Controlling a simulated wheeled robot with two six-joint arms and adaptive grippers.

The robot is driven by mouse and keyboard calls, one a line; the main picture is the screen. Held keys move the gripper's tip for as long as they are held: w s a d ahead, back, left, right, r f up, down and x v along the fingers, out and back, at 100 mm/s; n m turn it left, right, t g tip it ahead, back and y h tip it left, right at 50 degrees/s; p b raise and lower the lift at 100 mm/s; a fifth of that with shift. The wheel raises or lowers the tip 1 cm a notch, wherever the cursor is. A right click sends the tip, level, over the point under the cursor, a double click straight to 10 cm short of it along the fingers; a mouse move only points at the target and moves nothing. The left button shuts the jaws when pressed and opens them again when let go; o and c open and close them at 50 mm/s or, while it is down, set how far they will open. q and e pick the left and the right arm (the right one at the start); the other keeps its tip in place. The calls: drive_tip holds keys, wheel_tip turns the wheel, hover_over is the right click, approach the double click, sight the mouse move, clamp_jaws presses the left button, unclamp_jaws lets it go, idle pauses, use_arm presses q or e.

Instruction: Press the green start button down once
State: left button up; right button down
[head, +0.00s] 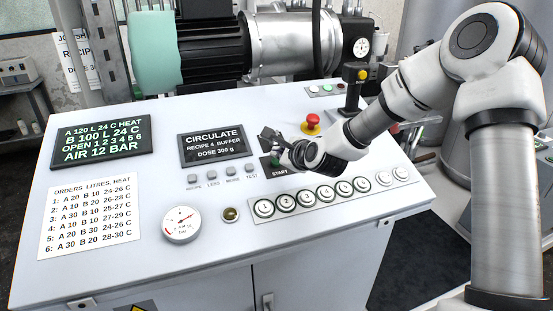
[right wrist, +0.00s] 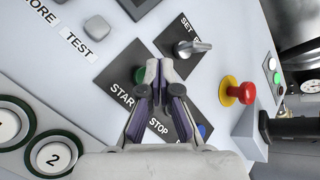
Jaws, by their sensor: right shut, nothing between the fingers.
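The green start button (right wrist: 140,75) sits on a dark plate marked START on the sloped white panel. In the right wrist view its right part is hidden behind my fingers; in the head view a bit of it (head: 275,161) shows beside my gripper. My right gripper (right wrist: 160,70) is shut and empty, its fingertips over the right edge of the button. I cannot tell whether they touch it. In the head view the right gripper (head: 268,139) hangs over the plate. My left gripper is not in view.
A metal selector knob (right wrist: 193,47) stands just beyond the fingertips. A red mushroom button (head: 313,121) on a yellow collar stands to the right. A blue button (right wrist: 202,130) is partly hidden by my gripper. A row of numbered round buttons (head: 325,193) lies nearer the front.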

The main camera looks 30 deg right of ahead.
drive_tip(key=shift+r+p, duration=0.3)
drive_tip(key=r+p, duration=0.1)
drive_tip(key=s+r+p, duration=0.1)
drive_tip(key=r+p, duration=0.1)
drive_tip(key=r, duration=0.1)
drive_tip(key=shift+s+a, duration=0.2)
drive_tip(key=shift+s, duration=0.1)
idle(0.6)
